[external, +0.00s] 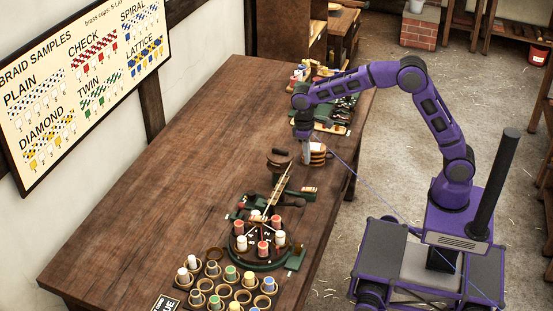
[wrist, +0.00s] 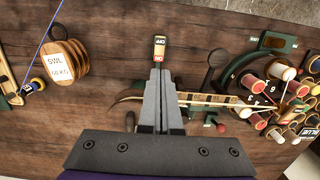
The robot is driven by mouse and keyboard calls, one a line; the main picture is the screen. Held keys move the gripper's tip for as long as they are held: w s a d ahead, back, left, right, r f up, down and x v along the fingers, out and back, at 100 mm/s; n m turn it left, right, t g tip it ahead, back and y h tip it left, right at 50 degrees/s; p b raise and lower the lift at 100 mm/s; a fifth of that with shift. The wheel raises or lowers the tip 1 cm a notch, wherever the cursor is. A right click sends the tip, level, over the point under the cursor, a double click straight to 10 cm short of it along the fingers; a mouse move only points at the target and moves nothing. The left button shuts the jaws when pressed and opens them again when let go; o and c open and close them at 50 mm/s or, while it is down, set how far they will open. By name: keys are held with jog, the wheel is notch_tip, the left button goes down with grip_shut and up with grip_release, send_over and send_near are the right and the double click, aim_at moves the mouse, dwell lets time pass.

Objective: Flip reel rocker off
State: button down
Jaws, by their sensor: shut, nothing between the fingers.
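The reel rocker (wrist: 159,48) is a small upright-looking block in the wrist view, with a dark OFF label at its upper end and a red ON label at its lower end. My gripper (wrist: 160,72) is shut and empty, its fingertips pointing at the red ON end, just below it in the picture. Whether they touch it I cannot tell.
The round braiding stand with bobbins (external: 258,250) and several cups (external: 228,290) stand nearer in the external view. The table's (external: 165,160) left side is clear.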

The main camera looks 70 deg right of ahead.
aim_at(312, 189)
notch_tip(312, 189, up, 2)
jog(key=shift+w+r, duration=0.1)
dwell(0.4)
jog(key=w+g+b, duration=0.1)
jog(key=b, duration=0.2)
dwell(0.4)
jog(key=s+f+b, duration=0.1)
jog(key=f, duration=0.3)
jog(key=s+f+b, duration=0.1)
jog(key=f, duration=0.4)
jog(key=s+f+b, duration=0.1)
jog(key=f, duration=0.3)
jog(key=shift+f, duration=0.3)
